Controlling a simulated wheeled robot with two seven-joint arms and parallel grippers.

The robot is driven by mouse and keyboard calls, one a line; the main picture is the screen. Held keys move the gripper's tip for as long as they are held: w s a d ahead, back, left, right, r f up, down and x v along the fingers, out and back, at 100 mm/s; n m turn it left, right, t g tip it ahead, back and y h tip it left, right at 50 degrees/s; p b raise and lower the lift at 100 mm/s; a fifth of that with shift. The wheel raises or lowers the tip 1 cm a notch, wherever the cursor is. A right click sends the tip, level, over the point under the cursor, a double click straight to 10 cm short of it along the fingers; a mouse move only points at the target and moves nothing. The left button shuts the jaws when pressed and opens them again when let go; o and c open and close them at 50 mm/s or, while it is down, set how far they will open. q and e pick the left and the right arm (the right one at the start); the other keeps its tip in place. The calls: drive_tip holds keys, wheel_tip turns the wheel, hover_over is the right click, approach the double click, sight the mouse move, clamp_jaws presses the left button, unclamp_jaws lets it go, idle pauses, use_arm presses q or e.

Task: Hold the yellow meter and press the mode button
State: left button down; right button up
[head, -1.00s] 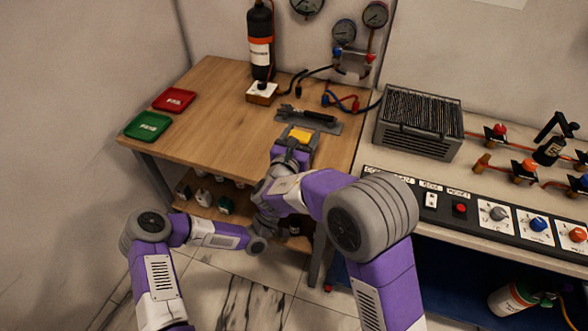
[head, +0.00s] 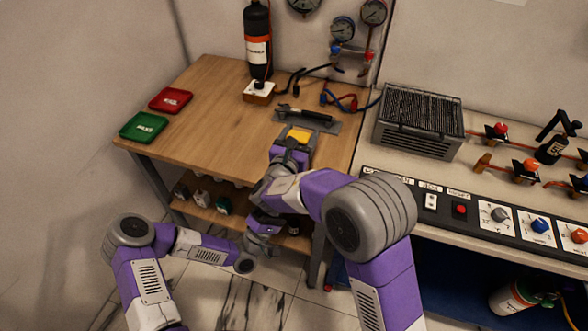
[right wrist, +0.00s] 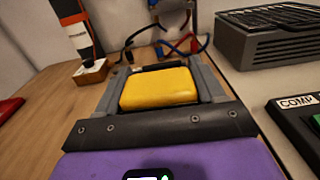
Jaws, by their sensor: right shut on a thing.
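The yellow meter (head: 299,135) is near the right side of the wooden table, in front of a grey mat. In the right wrist view the yellow meter (right wrist: 158,88) is a rounded yellow block between the two grey fingers of my right gripper (right wrist: 160,84). My right gripper (head: 298,140) is shut on it, a finger along each side. I cannot tell whether the meter touches the table. No mode button can be made out on the yellow side that shows.
A dark-handled tool (head: 308,114) lies on the grey mat (head: 328,126) just behind the meter. Red (head: 171,100) and green (head: 144,127) trays sit at the left. A black bottle (head: 257,45) stands behind. A ribbed grey box (head: 418,135) is at the right. The table's middle is clear.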

idle(0.4)
drive_tip(key=o, duration=1.3)
